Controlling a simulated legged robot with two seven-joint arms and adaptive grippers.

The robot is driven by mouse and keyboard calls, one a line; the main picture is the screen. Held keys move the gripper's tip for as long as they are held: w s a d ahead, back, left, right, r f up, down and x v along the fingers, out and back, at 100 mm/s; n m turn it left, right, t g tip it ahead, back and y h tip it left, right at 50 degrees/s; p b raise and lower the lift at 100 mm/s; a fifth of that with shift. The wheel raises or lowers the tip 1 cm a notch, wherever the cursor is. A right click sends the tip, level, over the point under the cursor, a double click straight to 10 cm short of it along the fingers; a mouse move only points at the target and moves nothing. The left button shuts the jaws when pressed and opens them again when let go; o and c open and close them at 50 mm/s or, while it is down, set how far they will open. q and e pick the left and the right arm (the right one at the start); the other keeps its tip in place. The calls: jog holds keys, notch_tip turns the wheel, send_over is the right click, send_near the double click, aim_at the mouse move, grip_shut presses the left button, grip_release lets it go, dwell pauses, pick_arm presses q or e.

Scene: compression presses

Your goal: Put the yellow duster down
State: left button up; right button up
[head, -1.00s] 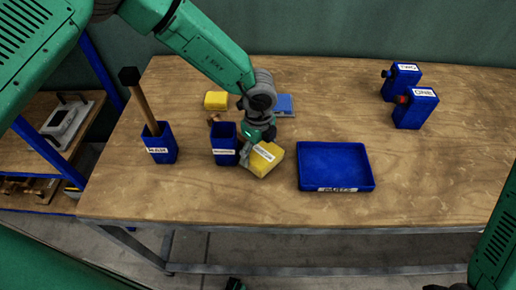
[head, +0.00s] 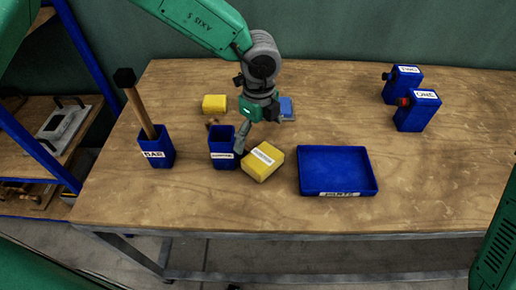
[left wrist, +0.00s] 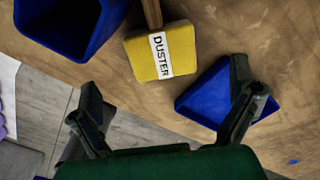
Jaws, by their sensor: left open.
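The yellow duster (head: 263,163) lies on the table between a small blue bin and the blue tray, its white label facing up. In the left wrist view the duster (left wrist: 150,60) has a readable DUSTER label and a wooden handle running out of the top. My left gripper (head: 258,132) is open just above and behind the duster in the head view. In the left wrist view its two fingers (left wrist: 167,85) are spread wide, with the duster free beyond them. My right gripper is not in view.
The blue tray (head: 337,190) stands to the right and the small blue bin (head: 223,161) close on the left. Another blue bin (head: 155,157) holds a tall wooden handle. Two blue boxes (head: 417,113) (head: 400,85) stand back right.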

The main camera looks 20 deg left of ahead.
pick_arm(q)
jog(key=shift+a+r, duration=0.1)
jog(key=shift+r, duration=2.15)
